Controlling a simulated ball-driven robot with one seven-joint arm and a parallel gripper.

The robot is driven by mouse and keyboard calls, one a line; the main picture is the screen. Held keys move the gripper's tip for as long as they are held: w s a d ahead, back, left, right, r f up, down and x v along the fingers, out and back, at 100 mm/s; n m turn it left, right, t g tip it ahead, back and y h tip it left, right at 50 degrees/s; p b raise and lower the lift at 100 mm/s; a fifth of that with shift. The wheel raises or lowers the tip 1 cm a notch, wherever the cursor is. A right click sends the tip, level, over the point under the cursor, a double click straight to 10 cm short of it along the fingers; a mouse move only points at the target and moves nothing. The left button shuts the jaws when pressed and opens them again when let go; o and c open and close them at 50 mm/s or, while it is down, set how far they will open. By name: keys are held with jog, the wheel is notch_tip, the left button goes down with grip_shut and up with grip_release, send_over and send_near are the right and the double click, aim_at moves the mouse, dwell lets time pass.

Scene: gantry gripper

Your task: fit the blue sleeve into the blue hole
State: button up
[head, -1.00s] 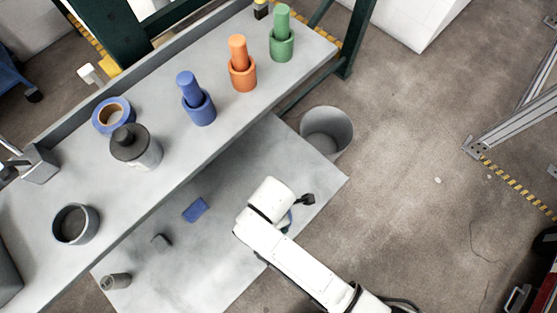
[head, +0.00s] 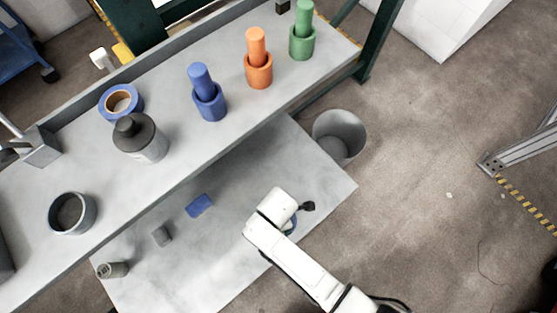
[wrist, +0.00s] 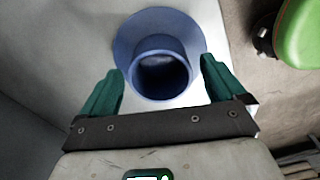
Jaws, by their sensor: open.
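In the wrist view a blue hollow sleeve (wrist: 158,88) with a wide round flange stands on the pale surface, its dark opening facing the camera. My gripper (wrist: 162,92) is open, its green fingers on either side of the sleeve's tube; whether they touch it is unclear. In the head view my white arm hides the fingers; a bit of blue rim (head: 291,226) shows beside the arm's end. On the bench a blue peg (head: 201,77) stands tilted in a blue cup (head: 210,105). I cannot identify a separate blue hole.
The grey bench (head: 135,205) also bears an orange cup (head: 259,74) and green cup (head: 302,46) with pegs, a tape roll (head: 121,103), a bottle (head: 141,138) and a dark ring (head: 72,214). Below lie a blue block (head: 199,205) and grey pieces. A bin (head: 340,135) stands right.

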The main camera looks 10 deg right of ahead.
jog(key=shift+f, duration=0.25)
jog(key=shift+c, duration=0.4)
jog(key=c, duration=1.5)
